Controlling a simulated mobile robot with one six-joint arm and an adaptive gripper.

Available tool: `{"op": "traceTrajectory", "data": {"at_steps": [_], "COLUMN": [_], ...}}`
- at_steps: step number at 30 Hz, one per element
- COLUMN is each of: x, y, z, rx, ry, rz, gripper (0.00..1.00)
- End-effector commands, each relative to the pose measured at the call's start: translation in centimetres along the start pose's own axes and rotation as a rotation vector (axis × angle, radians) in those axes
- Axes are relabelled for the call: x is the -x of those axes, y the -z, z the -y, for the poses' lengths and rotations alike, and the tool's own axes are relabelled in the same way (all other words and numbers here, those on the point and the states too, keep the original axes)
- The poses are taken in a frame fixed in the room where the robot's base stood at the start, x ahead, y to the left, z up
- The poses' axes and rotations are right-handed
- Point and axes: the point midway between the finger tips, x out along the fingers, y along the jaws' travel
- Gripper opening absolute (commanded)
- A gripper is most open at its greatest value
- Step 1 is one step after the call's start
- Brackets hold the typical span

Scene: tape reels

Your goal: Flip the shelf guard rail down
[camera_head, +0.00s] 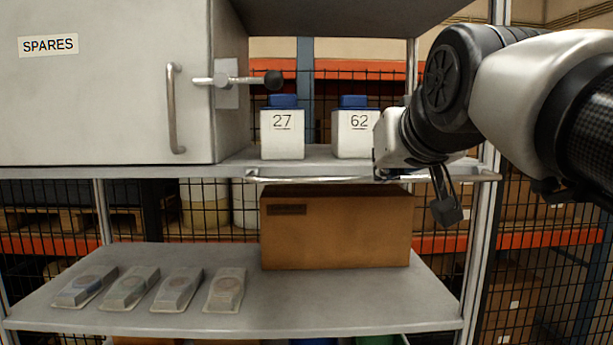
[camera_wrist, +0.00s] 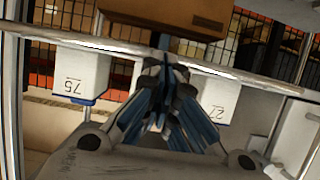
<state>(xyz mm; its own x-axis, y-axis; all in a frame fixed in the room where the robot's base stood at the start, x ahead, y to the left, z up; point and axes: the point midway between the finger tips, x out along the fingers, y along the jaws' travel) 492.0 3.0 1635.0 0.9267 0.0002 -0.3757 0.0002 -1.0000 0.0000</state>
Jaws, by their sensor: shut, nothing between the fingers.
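The guard rail (camera_head: 310,180) is a thin metal bar running along the front edge of the upper shelf, at about shelf-board height. The bottles show above it in the head view. It also crosses the wrist view (camera_wrist: 90,41) as a slanting bar. My gripper (camera_wrist: 165,68) is shut and empty, with its fingertips at the rail; I cannot tell whether they touch it. In the head view my arm reaches in from the right and hides part of the rail, and the fingers are mostly hidden there.
White bottles with blue caps, marked 27 (camera_head: 282,135) and 62 (camera_head: 352,133), stand on the upper shelf. Bottle 75 (camera_wrist: 80,75) shows in the wrist view. A grey spares cabinet (camera_head: 105,105) stands left. A cardboard box (camera_head: 335,230) and several small packs sit on the lower shelf.

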Motion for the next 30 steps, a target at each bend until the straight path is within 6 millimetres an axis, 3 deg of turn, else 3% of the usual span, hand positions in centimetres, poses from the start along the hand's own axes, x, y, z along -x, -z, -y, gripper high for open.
{"op": "traceTrajectory", "data": {"at_steps": [30], "x": [-0.20], "y": [-1.17], "z": [0.00], "rx": [0.000], "ry": [0.000], "rz": [-0.060], "gripper": [0.00]}}
